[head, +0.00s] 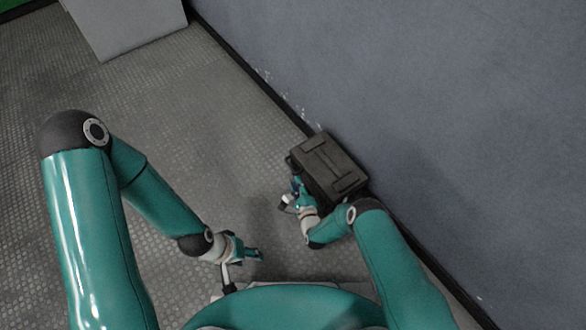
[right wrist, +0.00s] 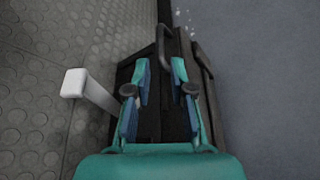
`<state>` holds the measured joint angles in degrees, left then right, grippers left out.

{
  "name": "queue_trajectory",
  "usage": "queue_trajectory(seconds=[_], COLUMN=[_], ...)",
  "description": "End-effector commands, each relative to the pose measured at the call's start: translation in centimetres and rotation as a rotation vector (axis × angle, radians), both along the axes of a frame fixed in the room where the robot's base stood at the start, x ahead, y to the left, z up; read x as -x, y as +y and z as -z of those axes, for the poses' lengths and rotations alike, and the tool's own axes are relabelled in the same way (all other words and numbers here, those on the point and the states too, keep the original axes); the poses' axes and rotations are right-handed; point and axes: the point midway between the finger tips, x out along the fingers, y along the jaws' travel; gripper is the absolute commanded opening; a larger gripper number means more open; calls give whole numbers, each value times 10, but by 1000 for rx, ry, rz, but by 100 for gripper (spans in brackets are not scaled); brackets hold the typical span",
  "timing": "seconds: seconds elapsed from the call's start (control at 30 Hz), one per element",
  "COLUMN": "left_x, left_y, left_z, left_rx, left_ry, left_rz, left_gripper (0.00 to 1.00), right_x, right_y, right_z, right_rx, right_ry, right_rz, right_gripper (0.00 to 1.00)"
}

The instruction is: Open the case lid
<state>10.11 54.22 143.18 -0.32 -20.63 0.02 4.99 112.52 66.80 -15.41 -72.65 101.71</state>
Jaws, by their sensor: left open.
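The dark grey case (head: 325,160) sits on the floor against the wall, its ribbed lid facing up and looking shut in the head view. My right gripper (head: 296,186) is at the case's left side. In the right wrist view the fingers of my right gripper (right wrist: 162,68) are apart, with the dark side of the case (right wrist: 160,115) behind the gap. A curved handle (right wrist: 163,45) shows just beyond the fingertips; I cannot tell whether they touch the case. My left gripper (head: 260,254) is open and empty over the floor, left of and nearer than the case.
The blue-grey wall (head: 460,110) with a dark skirting runs along the right, close behind the case. A light grey cabinet (head: 125,22) stands at the far top left. The studded floor (head: 190,110) left of the case is clear.

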Motion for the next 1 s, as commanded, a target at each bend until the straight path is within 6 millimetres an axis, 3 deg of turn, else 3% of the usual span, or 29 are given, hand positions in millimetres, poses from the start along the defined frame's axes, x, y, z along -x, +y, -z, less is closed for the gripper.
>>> queue_trajectory(seconds=[0.03,0.2,0.4,0.6,0.9,1.0], left_x=[0,0,0,0,0,0], left_y=[0,0,0,0,0,0], left_z=[12,31,51,58,58,58], left_rx=[0,0,0,0,0,0], left_ry=[0,0,0,0,0,0], left_rz=[0,0,0,0,0,0], left_gripper=[53,53,53,53,53,53], right_x=[-12,-46,-77,-91,-93,-93], right_y=[4,13,22,26,27,27], right_z=[7,15,23,23,22,22], right_rx=[1,1,1,1,1,1], right_ry=[-6,-4,-2,1,2,2], right_rz=[-1,-1,-1,-2,-2,-2], right_gripper=[23,23,23,23,23,8])
